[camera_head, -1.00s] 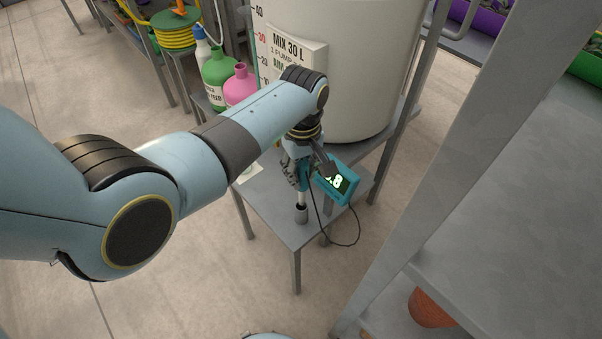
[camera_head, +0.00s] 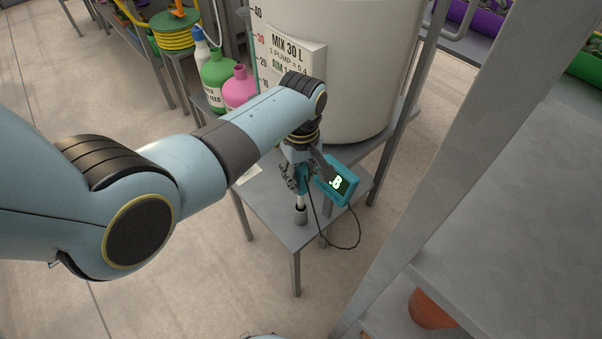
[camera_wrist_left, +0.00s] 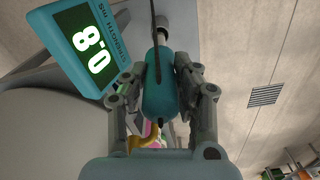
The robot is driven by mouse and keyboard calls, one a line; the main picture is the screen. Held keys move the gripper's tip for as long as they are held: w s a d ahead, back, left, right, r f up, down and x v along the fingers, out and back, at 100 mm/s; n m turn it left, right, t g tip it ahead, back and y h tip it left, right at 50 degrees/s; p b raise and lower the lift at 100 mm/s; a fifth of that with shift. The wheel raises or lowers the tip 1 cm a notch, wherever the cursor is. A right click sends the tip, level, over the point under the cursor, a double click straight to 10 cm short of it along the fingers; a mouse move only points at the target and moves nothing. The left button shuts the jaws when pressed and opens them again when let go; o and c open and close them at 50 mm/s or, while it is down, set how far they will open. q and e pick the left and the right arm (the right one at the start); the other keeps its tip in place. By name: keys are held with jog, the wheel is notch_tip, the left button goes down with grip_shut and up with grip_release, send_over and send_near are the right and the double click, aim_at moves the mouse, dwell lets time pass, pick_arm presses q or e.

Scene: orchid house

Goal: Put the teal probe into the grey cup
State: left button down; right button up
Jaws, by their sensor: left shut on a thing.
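The teal probe (camera_wrist_left: 158,92) is upright between the fingers of my left gripper (camera_head: 297,181), which is shut on its teal handle. In the head view the handle is mostly behind the fingers, and its pale shaft points down. The grey cup (camera_head: 301,217) stands on the small grey table, directly under the probe. The shaft's lower end meets the cup's mouth and appears to be inside it; how deep is hidden. In the wrist view the cup (camera_wrist_left: 161,20) shows beyond the shaft. My right gripper is out of view.
A teal meter (camera_head: 338,183) with a lit display sits beside the gripper, its dark cable looping over the table (camera_head: 283,226) edge. A large white tank (camera_head: 360,70) stands behind. Green (camera_head: 217,71) and pink (camera_head: 240,88) bottles are at the back left. A grey bench (camera_head: 510,220) is at right.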

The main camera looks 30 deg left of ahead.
aim_at(301, 192)
pick_arm(q)
jog(key=shift+f+b, duration=0.75)
jog(key=shift+f, duration=0.8)
jog(key=shift+f+b, duration=1.2)
jog(key=shift+f, duration=0.4)
jog(key=c, duration=0.9)
grip_release()
jog(key=shift+c, duration=0.2)
jog(key=shift+o, duration=0.3)
jog(key=o, duration=0.4)
